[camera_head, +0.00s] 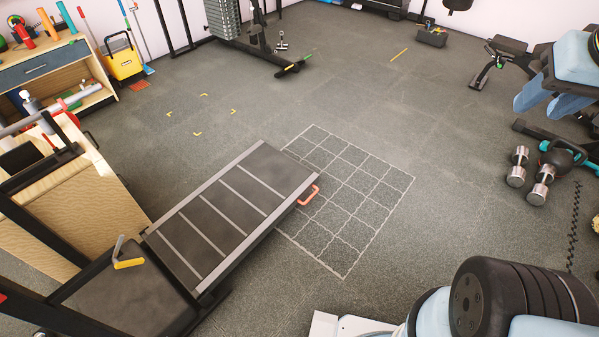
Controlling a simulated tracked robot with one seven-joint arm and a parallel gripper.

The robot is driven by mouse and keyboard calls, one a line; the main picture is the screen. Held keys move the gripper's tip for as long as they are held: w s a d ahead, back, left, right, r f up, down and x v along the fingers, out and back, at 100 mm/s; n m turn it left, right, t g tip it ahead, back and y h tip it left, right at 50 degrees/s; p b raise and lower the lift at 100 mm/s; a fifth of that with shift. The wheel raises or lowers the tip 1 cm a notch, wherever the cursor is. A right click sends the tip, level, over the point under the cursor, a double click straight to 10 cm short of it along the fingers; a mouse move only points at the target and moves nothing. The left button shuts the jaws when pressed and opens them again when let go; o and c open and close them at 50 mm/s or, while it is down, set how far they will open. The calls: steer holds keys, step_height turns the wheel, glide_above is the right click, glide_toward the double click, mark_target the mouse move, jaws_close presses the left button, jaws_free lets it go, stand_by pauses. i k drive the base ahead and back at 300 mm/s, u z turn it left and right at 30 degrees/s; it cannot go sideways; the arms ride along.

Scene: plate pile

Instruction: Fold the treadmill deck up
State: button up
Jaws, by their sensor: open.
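The treadmill deck (222,213) lies low and flat, running from lower left up to the middle of the view. It has a dark surface with pale cross stripes and grey side rails. A salmon-coloured handle (309,195) sticks out from its right edge near the far end. A yellow lever (127,263) sits by the treadmill's dark frame (62,240) at the left. My gripper (538,109) is at the upper right, with two light blue fingers apart and nothing seen between them. It is well away from the deck and the handle.
A chalk-like grid (350,200) marks clear floor right of the deck. Dumbbells (518,166) and a kettlebell (561,160) stand at the right. A wooden bench (45,70) and a yellow bucket (122,58) are at the upper left. The middle floor is open.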

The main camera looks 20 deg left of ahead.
mark_target(205, 237)
steer(key=u, duration=0.35)
steer(key=i, duration=1.05)
steer(key=u, duration=0.5)
steer(key=k, duration=0.65)
steer(key=u, duration=0.3)
steer(key=i, duration=0.7)
steer(key=z, duration=0.2)
